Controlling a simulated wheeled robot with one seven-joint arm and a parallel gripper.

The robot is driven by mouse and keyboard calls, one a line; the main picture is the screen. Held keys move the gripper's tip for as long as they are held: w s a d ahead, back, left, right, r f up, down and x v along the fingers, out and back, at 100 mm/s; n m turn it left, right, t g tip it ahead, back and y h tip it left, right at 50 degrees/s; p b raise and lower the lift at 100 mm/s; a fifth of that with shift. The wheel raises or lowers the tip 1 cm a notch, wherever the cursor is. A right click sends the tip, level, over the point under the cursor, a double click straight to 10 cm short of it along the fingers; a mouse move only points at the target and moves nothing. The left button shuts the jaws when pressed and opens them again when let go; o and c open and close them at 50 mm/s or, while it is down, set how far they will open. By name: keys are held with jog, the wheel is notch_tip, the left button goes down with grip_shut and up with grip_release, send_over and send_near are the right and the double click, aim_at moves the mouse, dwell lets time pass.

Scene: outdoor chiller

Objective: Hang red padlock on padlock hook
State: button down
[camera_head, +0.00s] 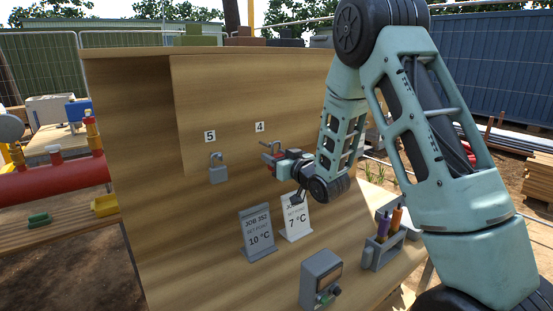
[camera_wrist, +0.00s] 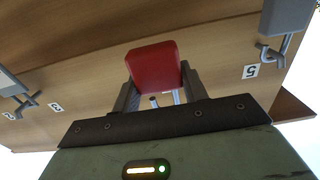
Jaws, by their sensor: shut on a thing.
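My gripper (camera_head: 274,158) is shut on the red padlock (camera_wrist: 153,66) and holds it in front of the wooden board, just below the number 4 label (camera_head: 259,127). In the wrist view the red body sits between the two fingers (camera_wrist: 158,92), and part of the shackle shows below it. In the head view only small red parts show.
A grey padlock (camera_head: 219,174) hangs under label 5 (camera_head: 210,136), left of my gripper. Another grey padlock (camera_wrist: 11,82) is near label 3 (camera_wrist: 57,106).

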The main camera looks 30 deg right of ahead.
aim_at(260, 153)
jog(key=shift+w+b, duration=0.25)
jog(key=shift+b, duration=0.1)
dwell(0.5)
jog(key=shift+w+b, duration=0.5)
jog(key=shift+w, duration=1.75)
jog(key=shift+f, duration=0.15)
jog(key=shift+f+b, duration=0.5)
jog(key=shift+b, duration=0.3)
jog(key=shift+c, duration=1.1)
grip_release()
jog(key=shift+f, duration=0.2)
